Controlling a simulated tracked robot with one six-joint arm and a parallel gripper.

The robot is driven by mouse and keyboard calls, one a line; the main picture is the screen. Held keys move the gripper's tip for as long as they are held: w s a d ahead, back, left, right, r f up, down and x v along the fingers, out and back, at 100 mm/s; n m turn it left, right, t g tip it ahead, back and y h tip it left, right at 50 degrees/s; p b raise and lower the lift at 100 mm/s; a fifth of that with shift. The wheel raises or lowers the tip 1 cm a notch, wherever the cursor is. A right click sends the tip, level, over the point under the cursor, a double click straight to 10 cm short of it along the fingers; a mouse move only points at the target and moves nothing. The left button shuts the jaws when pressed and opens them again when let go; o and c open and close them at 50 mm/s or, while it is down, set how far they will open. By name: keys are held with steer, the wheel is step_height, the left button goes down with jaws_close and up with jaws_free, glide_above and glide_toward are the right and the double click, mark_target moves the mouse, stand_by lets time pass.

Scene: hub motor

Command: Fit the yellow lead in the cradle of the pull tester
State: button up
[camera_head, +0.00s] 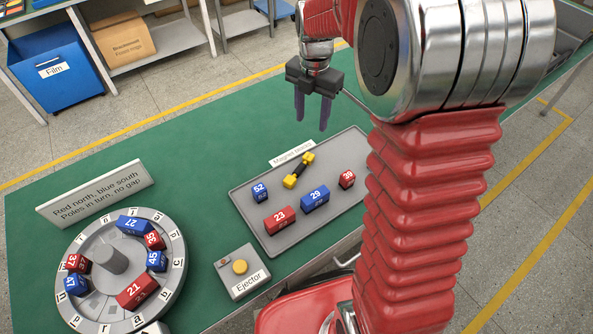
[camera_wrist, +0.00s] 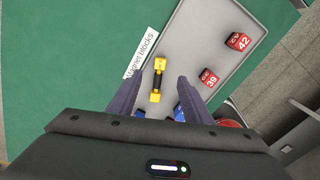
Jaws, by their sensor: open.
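A yellow piece with a black middle (camera_head: 299,171), shaped like a short dumbbell, lies on the grey tray near its label; it is the only loose yellow thing I see. It also shows in the wrist view (camera_wrist: 158,80), between and ahead of the fingers. My gripper (camera_head: 312,116) is open and empty, above the table beyond the tray's far edge, fingers pointing down. In the wrist view my gripper (camera_wrist: 157,95) has its two fingers well apart. I cannot make out a pull tester or its cradle in either view.
The grey tray (camera_head: 247,203) holds several red and blue numbered blocks, among them a red block 42 (camera_wrist: 238,42). A round hub (camera_head: 122,310) with blocks stands at left, beside an Ejector box (camera_head: 236,286) and a sign (camera_head: 96,194). The green table behind the tray is clear.

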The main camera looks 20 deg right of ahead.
glide_above(310, 154)
step_height(310, 154, down, 8)
steer(key=shift+w+f, duration=0.1)
steer(key=shift+w, duration=0.05)
stand_by(0.4)
steer(key=shift+s+f, duration=0.2)
steer(key=shift+f, duration=2.35)
steer(key=shift+c, duration=0.6)
jaws_close()
